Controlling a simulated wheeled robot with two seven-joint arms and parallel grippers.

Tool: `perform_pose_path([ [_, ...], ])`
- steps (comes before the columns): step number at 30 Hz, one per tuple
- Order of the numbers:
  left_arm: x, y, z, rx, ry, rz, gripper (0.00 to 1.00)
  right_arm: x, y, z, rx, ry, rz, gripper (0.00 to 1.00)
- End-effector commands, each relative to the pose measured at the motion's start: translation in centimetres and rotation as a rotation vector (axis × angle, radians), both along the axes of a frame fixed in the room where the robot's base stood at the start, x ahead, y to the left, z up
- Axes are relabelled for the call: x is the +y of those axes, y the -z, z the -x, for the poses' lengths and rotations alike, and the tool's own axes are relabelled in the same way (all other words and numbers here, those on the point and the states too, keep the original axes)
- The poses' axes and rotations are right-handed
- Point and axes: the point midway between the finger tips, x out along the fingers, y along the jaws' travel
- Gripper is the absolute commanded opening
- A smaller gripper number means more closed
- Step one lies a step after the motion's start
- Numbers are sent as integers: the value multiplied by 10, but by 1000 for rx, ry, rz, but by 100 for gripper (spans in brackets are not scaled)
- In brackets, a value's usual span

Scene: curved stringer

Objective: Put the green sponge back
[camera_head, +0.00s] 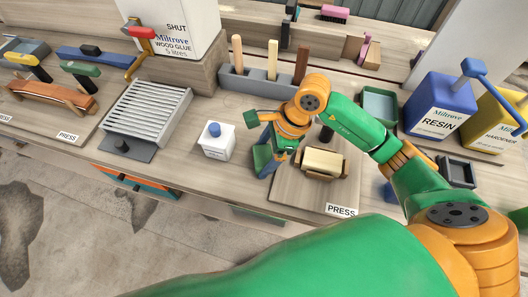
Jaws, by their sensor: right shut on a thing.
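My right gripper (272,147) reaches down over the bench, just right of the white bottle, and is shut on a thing. A dark green block (262,160) shows at its fingertips, which I take as the green sponge; the wrist and fingers partly hide it. It is close above or at the bench top; I cannot tell whether it touches. Another small green piece (251,118) shows beside the wrist, and I cannot tell whether it is part of the gripper. My left gripper is not in view.
A press board (310,196) with a cream block (324,161) lies to the right. A green tray (380,104), a blue resin can (438,105) and a grey holder (250,82) stand behind.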

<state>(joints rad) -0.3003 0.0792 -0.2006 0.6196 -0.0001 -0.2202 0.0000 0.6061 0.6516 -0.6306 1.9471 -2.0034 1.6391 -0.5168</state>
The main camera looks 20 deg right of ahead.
Motion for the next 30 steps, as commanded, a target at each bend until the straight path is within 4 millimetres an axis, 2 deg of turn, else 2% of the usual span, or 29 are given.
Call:
perform_pose_path([
  [6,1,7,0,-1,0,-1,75,0,5,0,0,0,0,32],
  [7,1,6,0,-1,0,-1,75,0,5,0,0,0,0,87],
  [9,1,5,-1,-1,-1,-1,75,0,4,0,0,1,0,100],
  [15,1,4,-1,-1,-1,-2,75,0,3,0,0,1,-1,100],
  [18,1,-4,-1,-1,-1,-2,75,0,-5,0,0,1,-1,100],
  [20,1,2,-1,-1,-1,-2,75,-4,-9,0,-5,2,0,100],
  [30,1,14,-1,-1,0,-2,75,-35,-86,6,-7,3,0,100],
])
